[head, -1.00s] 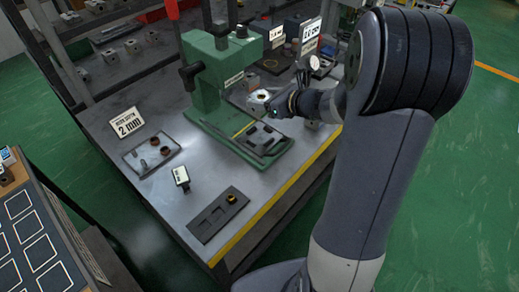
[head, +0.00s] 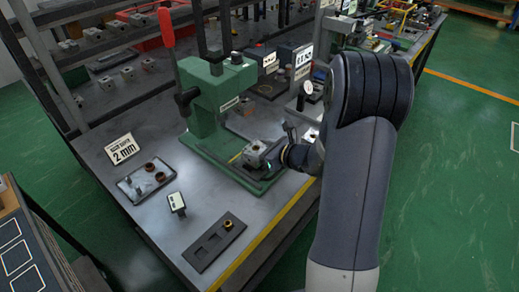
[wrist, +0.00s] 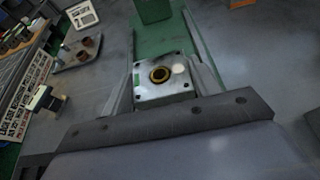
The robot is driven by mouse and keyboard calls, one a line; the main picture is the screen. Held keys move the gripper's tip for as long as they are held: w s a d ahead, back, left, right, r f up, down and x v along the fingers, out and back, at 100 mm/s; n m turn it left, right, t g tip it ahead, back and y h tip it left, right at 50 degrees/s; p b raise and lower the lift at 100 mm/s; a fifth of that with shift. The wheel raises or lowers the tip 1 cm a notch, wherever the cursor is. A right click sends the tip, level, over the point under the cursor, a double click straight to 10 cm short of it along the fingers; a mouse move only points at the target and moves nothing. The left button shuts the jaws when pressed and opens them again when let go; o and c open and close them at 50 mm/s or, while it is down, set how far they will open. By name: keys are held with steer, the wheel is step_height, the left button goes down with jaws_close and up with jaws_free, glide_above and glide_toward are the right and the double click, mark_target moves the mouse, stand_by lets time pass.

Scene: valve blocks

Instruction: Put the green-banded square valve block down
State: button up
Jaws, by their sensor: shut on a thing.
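My gripper (wrist: 163,88) is shut on a square silver valve block (wrist: 160,72), with one finger on each side of it. The block's top face is upward and shows a round bore with a brass-coloured ring and small corner holes. In the head view the block (head: 254,152) is at the tip of my gripper (head: 264,160), over the base plate (head: 222,173) of a green press. I cannot tell whether the block touches the plate. The gripper hides part of the plate's right side.
The green press column (head: 205,98) with a red-handled lever stands just behind. A dark slotted plate (head: 214,244) lies in front. Gauge stands are behind right.

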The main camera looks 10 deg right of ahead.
steer(key=shift+f+b, duration=0.35)
steer(key=shift+b, duration=0.15)
steer(key=shift+f, duration=0.2)
steer(key=o, duration=1.3)
steer(key=shift+r+p, duration=0.4)
steer(key=shift+r, duration=0.15)
steer(key=shift+s+d+r, duration=0.1)
steer(key=shift+d+r, duration=0.05)
steer(key=shift+r, duration=0.15)
steer(key=v, duration=1.1)
steer(key=shift+s, duration=0.3)
